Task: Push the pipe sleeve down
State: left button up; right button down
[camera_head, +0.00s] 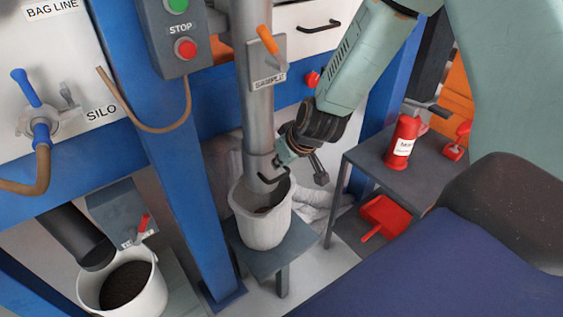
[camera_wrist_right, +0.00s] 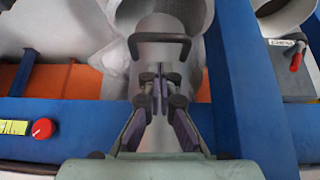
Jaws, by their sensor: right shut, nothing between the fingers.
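The pipe sleeve (camera_head: 260,168) is a grey metal tube around the lower end of the vertical pipe (camera_head: 256,115). It carries a dark bent handle (camera_head: 273,176), and its lower end is at the mouth of a white bucket (camera_head: 262,224). My right gripper (camera_head: 281,163) is shut and empty beside the sleeve, near the handle. In the right wrist view, my closed fingertips (camera_wrist_right: 160,82) lie in front of the pipe, close to the handle (camera_wrist_right: 160,38). I cannot tell whether they touch it. My left gripper is not in view.
The bucket stands on a small grey stool (camera_head: 275,252). A side table (camera_head: 375,165) with a red container (camera_head: 403,143) is at right, with a red scoop (camera_head: 385,215) below. A blue post (camera_head: 165,150) stands left. Another bucket (camera_head: 125,285) of dark material is lower left.

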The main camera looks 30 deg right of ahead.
jog(key=p+v, duration=0.8)
jog(key=v, duration=0.3)
jog(key=shift+w, duration=0.25)
jog(key=shift+r, duration=0.15)
jog(key=s+a+f+g+b, duration=0.1)
jog(key=s+a+f+g, duration=0.2)
jog(key=s+f, duration=0.6)
jog(key=s+a+f+m+g+b, duration=0.1)
jog(key=s+a+f, duration=0.4)
jog(key=s+f, duration=0.5)
jog(key=s+g+b, duration=0.1)
jog(key=s+g, duration=0.1)
jog(key=s, duration=0.6)
jog(key=shift+s+f+m, duration=0.25)
jog(key=shift+m, duration=0.05)
